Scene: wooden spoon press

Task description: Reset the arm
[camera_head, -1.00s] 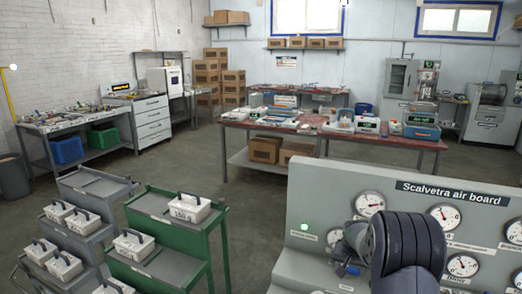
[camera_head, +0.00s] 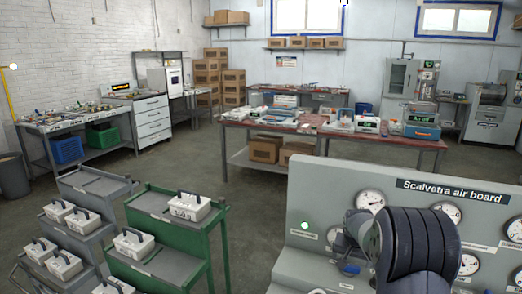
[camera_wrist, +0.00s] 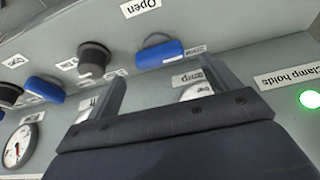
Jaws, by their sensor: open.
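My gripper (camera_wrist: 160,70) is open in the wrist view, its two fingers apart with nothing between them. It is in front of the grey air board (camera_head: 325,205), labelled "Scalvetra air board". Beyond the fingers are a blue-handled control (camera_wrist: 160,52) under an "Open" label and a black knob (camera_wrist: 95,58). Another blue handle (camera_wrist: 43,89) and a black knob (camera_wrist: 10,94) are to the left. A lit green lamp (camera_wrist: 310,99) sits beside a "Clamp holds" label; a green lamp also shows in the head view (camera_head: 305,225). My dark arm hides part of the board.
Gauges (camera_head: 370,201) fill the board's upright face, close to my arm. A green trolley (camera_head: 205,240) and a grey trolley (camera_head: 95,182) with white boxes stand to the left. A red-topped workbench (camera_head: 260,126) is behind. Open floor lies between them.

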